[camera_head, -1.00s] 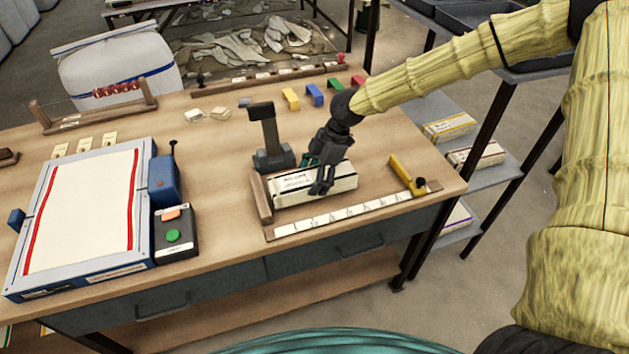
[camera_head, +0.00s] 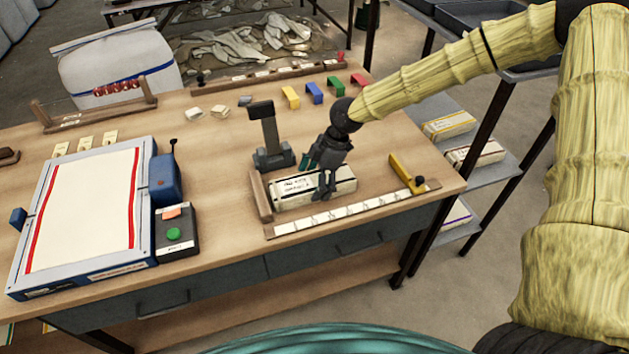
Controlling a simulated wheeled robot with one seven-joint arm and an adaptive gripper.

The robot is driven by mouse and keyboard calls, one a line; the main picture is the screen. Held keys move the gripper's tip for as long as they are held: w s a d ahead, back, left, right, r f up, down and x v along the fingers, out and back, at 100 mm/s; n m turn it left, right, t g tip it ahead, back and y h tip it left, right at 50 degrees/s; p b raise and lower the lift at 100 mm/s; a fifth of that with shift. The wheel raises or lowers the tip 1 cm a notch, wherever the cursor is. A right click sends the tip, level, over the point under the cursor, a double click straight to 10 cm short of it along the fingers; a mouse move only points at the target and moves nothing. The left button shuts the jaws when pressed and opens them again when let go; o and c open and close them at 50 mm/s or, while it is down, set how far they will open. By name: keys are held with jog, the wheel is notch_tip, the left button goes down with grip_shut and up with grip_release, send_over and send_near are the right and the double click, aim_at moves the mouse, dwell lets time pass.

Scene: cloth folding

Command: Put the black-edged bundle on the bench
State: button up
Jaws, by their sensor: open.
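A long white folded bundle with dark lettering and what looks like a thin dark edge (camera_head: 295,190) lies flat on the wooden bench (camera_head: 220,220). It lies behind the white-marked ruler strip and beside a short wooden stop. My gripper (camera_head: 325,197) points down at the right part of this bundle. Its jaws are open, and the fingers overlap the bundle's near side in the picture. I cannot tell whether they touch it. The gripper hides a little of the bundle.
A ruler strip (camera_head: 340,212) with a yellow slider (camera_head: 403,175) lies along the bench front. A dark upright post (camera_head: 270,135) stands behind the bundle. A framed press board (camera_head: 85,215) fills the left. Shelves at right hold a yellow-edged bundle (camera_head: 450,125) and others.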

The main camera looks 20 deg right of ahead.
jog(key=shift+r, duration=0.1)
jog(key=b+v, duration=0.1)
jog(key=v, duration=1.1)
jog(key=shift+b, duration=0.3)
